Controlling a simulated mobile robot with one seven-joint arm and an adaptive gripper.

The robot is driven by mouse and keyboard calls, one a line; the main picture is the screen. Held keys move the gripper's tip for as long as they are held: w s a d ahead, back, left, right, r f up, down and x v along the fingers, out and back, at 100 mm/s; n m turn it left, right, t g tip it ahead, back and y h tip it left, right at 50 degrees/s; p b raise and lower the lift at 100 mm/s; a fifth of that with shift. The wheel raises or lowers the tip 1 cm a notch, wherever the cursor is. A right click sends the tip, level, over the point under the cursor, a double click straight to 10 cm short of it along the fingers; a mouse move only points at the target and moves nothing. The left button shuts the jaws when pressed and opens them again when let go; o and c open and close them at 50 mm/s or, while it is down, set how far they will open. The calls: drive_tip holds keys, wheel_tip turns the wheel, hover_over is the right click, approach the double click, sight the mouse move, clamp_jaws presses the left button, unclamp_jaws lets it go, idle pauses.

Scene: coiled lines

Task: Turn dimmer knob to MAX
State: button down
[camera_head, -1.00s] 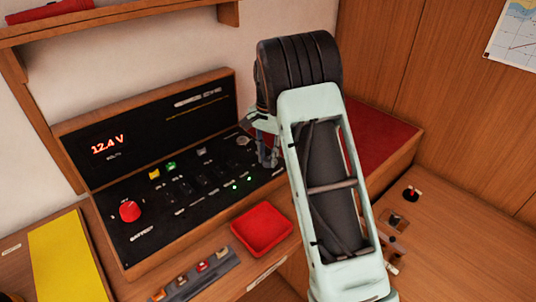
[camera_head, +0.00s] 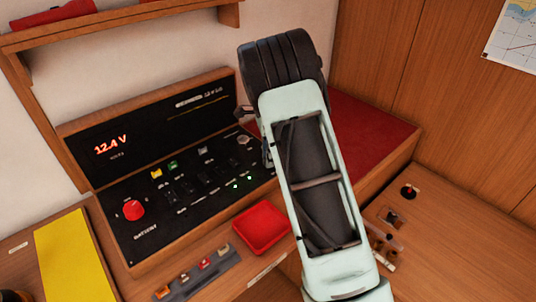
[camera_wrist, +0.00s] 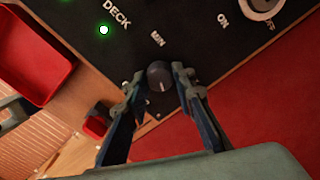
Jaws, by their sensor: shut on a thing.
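The dimmer knob (camera_wrist: 159,74) is a small dark round knob with a pale pointer line, on the black panel near its edge in the wrist view. The pointer line lies on the knob's side toward my gripper, away from the "MIN" label. In the head view my arm hides the knob and fingertips. The black switch panel (camera_head: 158,211) shows there in its wooden frame.
A red tray (camera_head: 262,229) stands in front of the panel. A red rotary switch (camera_head: 133,209) is at the panel's left. A round silver switch (camera_wrist: 262,5) with ON and OFF labels is near the knob. A red cushion (camera_head: 372,135) lies right of the panel.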

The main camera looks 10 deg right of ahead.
drive_tip(key=shift+m, duration=0.4)
drive_tip(key=c, duration=1.6)
unclamp_jaws()
drive_tip(key=shift+r, duration=0.1)
wheel_tip(320, 180, up, 12)
